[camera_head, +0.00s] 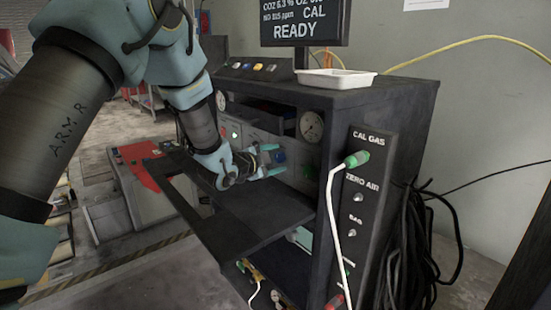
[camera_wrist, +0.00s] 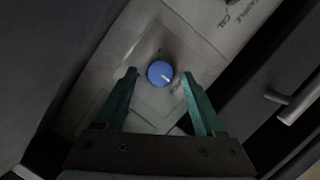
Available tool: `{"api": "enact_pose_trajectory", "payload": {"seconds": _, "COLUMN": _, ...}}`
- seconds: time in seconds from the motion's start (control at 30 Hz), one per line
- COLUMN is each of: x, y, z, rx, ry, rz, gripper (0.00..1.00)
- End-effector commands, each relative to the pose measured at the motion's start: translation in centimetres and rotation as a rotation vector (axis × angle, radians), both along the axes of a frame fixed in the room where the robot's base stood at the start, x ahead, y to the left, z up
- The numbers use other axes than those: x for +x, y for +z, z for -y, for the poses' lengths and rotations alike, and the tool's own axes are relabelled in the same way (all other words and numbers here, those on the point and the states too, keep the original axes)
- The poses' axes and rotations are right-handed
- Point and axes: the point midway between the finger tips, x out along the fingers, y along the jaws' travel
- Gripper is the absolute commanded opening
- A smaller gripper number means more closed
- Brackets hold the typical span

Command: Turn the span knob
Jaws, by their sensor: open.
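The blue knob (camera_wrist: 160,72) with a white pointer line sits on a light grey panel, and its pointer aims to the lower right in the wrist view. I cannot read the label beside it well enough to confirm that it is the span knob. In the head view a blue knob (camera_head: 279,156) shows just past the fingertips. My gripper (camera_wrist: 157,74) is open, with its two green fingers on either side of the knob and a gap on each side. In the head view my gripper (camera_head: 277,160) reaches over the open flap into the cabinet.
A dark flap (camera_head: 255,215) lies open below my gripper. A white hose (camera_head: 332,215) hangs from the side panel (camera_head: 362,225). A white tray (camera_head: 336,79) sits on top.

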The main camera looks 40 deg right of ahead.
Motion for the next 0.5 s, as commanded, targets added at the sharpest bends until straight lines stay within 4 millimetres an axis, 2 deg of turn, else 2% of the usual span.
{"api": "enact_pose_trajectory", "payload": {"seconds": 0.13, "x": -0.01, "y": -0.01, "z": -0.01, "rx": 0.0, "ry": 0.0, "rz": 0.0, "gripper": 0.7}}
{"api": "enact_pose_trajectory", "payload": {"seconds": 0.5, "x": -0.01, "y": -0.02, "z": -0.03, "rx": 0.0, "ry": 0.0, "rz": 0.0, "gripper": 0.28}}
